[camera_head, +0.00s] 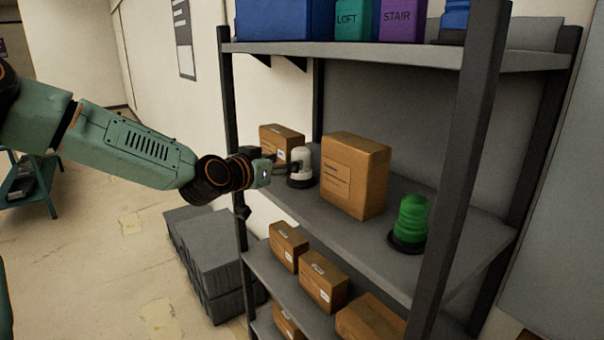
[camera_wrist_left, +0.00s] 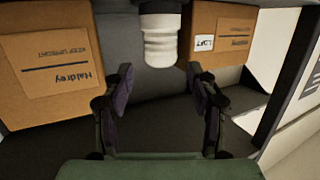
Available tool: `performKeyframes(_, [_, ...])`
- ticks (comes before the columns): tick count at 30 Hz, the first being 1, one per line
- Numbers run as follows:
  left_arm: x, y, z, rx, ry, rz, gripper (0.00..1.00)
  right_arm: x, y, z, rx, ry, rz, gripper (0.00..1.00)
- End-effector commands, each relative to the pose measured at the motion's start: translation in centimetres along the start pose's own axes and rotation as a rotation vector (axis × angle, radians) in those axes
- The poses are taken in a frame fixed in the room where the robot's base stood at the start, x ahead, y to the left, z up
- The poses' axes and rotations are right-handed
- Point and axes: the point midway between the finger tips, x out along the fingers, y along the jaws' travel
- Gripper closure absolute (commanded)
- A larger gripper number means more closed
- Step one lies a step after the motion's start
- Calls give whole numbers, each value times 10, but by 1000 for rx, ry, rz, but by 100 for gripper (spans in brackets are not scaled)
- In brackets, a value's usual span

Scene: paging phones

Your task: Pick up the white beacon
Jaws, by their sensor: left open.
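The white beacon (camera_head: 300,165) stands upright on a dark base on the middle shelf, between two cardboard boxes. My left gripper (camera_head: 285,178) reaches in from the left at the shelf, close to the beacon. In the left wrist view my left gripper (camera_wrist_left: 160,95) is open and empty, its two fingers apart. My right gripper is not in view.
A large cardboard box (camera_head: 355,175) stands right of the beacon, a smaller box (camera_head: 282,140) behind it. A green beacon (camera_head: 411,222) stands farther right on the middle shelf (camera_head: 345,225). A dark shelf post (camera_head: 468,160) rises in front. Grey crates (camera_head: 212,255) sit on the floor.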

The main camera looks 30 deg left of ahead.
Motion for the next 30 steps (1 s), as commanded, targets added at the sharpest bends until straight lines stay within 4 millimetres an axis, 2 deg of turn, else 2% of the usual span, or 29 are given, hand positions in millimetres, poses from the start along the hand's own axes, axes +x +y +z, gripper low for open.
performKeyframes(8, [12,1,0,5,-1,2,42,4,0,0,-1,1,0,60])
performKeyframes(21, [58,1,-4,4,-1,2,42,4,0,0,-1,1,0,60])
performKeyframes(30, [61,2,-5,0,0,3,42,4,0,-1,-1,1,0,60])
